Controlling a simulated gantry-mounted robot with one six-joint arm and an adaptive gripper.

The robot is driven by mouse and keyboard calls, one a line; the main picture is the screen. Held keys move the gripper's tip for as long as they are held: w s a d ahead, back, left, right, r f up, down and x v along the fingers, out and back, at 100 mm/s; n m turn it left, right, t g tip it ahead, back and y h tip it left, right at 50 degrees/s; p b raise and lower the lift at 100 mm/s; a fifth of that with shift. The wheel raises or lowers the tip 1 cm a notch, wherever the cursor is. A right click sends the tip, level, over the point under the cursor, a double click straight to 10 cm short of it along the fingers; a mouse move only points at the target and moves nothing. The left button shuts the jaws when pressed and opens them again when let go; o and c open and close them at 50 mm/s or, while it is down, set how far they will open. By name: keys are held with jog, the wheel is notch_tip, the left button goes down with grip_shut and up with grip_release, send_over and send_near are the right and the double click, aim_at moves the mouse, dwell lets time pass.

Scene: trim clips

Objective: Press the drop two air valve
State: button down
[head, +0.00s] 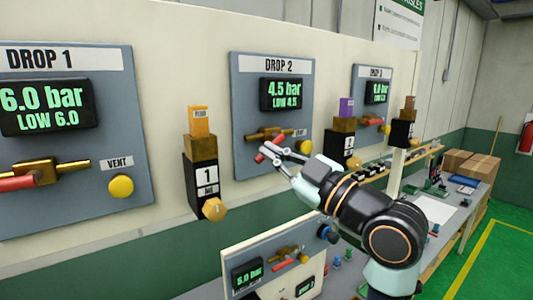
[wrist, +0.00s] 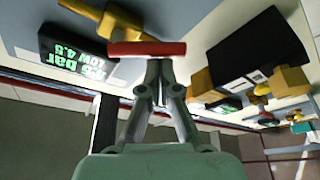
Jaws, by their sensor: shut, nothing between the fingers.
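The drop 2 panel (head: 238,100) is grey, and its display (head: 281,94) reads 4.5 bar, LOW 4.5. The display also shows upside down in the wrist view (wrist: 75,55). Below it is a brass valve (head: 262,135) with a red handle. In the wrist view the red handle (wrist: 147,48) lies across in front of my fingertips, with the brass body (wrist: 118,22) behind it. My gripper (head: 268,154) is shut and empty, its tips at the handle. They look touching or very close; I cannot tell which.
The drop 1 panel (head: 130,80), reading 6.0 bar, is at left. A black unit marked 1 (head: 204,178) sticks out between the panels, and another (head: 337,143) stands right of drop 2. A third panel (head: 359,80) is farther right. A bench (head: 462,210) stands below.

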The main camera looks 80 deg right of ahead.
jog(key=n+y+b, duration=0.1)
jog(key=n, duration=0.2)
jog(key=s+d+f+n+y+b, duration=0.1)
jog(key=n, duration=0.2)
jog(key=f+n+g+y+b, duration=0.1)
jog(key=n, duration=0.2)
jog(key=shift+s+d+f+b, duration=0.1)
jog(key=shift+s+d+b, duration=0.15)
jog(key=shift+d+b, duration=0.05)
jog(key=shift+a, duration=0.1)
jog(key=s+a+b, duration=0.2)
jog(key=s+a, duration=0.6)
jog(key=shift+s, duration=0.25)
